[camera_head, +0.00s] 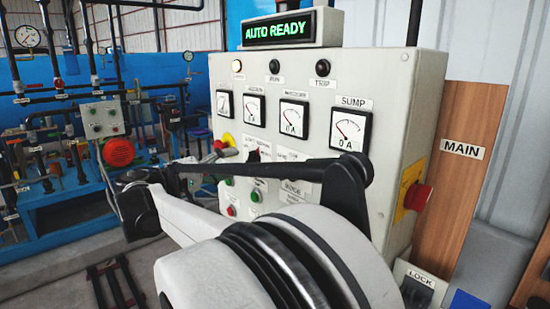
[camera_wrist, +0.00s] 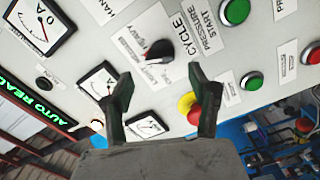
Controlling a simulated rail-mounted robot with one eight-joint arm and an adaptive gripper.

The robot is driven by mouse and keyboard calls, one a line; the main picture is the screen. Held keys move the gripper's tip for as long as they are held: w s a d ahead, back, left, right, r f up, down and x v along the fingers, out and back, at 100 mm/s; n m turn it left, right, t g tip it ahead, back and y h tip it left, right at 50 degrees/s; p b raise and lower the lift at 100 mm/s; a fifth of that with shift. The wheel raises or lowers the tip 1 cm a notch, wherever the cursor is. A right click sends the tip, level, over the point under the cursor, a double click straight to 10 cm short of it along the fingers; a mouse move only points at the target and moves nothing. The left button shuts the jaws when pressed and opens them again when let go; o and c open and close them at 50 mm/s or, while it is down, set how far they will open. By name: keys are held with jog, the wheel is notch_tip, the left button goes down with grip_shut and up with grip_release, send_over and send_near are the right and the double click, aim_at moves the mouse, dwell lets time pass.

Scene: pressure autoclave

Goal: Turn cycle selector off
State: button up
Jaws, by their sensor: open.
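The cycle selector (camera_wrist: 160,50) is a black knob on the pale control panel, beside a label reading CYCLE. In the wrist view it appears just beyond and between my fingertips, its pointer slanting toward the lower left. The small print for its positions is too blurred to read surely. My gripper (camera_wrist: 159,75) is open, with a dark finger on either side and nothing between them. I see no contact with the knob. In the head view, the panel (camera_head: 395,120) stands behind my arm, which covers part of its lower face.
A red-and-yellow mushroom button (camera_wrist: 193,112) is close to my right finger. Green buttons (camera_wrist: 236,11) and (camera_wrist: 252,81) are to the right. Sump gauge (camera_head: 350,130) and other dials are above. The display (camera_head: 279,27) reads AUTO READY.

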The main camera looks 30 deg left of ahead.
aim_at(249, 158)
jog(key=x, duration=0.7)
jog(key=shift+f+p, duration=0.1)
jog(key=shift+p, duration=0.2)
jog(key=c, duration=1.1)
